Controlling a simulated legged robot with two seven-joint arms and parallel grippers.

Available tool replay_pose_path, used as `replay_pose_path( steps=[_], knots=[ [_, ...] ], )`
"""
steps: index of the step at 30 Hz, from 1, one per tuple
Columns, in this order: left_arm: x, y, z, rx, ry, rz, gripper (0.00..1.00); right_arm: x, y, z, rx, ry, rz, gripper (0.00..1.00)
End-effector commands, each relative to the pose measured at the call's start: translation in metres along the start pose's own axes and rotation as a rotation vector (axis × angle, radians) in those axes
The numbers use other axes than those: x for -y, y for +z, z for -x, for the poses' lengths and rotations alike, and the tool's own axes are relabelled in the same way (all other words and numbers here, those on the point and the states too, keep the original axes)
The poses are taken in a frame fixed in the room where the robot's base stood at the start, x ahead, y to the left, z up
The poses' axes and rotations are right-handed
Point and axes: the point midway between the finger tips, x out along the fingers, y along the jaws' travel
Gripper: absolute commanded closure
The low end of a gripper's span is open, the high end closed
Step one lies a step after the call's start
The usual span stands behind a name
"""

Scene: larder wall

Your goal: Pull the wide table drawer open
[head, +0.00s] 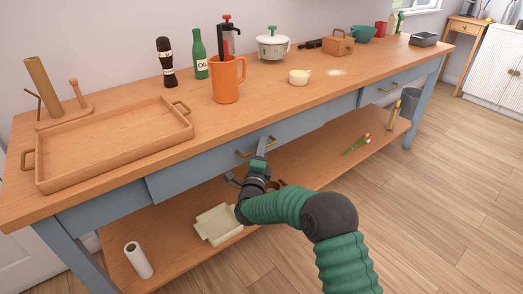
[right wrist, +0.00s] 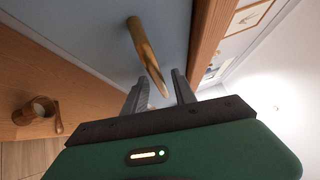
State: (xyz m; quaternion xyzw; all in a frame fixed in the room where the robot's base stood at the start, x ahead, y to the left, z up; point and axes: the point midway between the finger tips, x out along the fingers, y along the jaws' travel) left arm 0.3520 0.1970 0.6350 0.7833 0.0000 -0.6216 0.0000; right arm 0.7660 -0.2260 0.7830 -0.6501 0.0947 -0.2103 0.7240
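The wide table drawer (head: 205,165) has a blue-grey front under the wooden tabletop and looks closed. Its brass bar handle (head: 245,153) is partly hidden by my right gripper (head: 262,149). In the right wrist view the handle (right wrist: 146,55) stands out from the blue front, and its near end lies close to the gap between the fingertips (right wrist: 160,90). The fingers are apart and I see nothing clamped between them. Whether they touch the handle I cannot tell. My left gripper is not in view.
A second drawer (head: 400,84) is at the right. The lower shelf (head: 310,150) holds a pale folded item (head: 217,224). The floor in front is clear.

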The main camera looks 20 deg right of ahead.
Motion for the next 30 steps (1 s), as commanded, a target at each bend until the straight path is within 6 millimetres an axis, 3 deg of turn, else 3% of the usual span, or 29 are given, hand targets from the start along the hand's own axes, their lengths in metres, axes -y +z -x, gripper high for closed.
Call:
replay_pose_path(
  steps=[2, 9, 30],
  knots=[
    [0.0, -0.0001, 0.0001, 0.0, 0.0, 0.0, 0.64, 0.0002, 0.0001, 0.0002, 0.0, 0.0, 0.0, 0.69],
    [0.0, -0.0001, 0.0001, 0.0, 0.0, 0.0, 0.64, 0.0001, 0.0001, 0.0004, 0.0, 0.0, 0.0, 1.0],
    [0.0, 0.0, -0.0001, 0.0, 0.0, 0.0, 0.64, -0.0028, 0.0002, 0.0012, 0.001, 0.005, 0.001, 1.0]
  ],
)
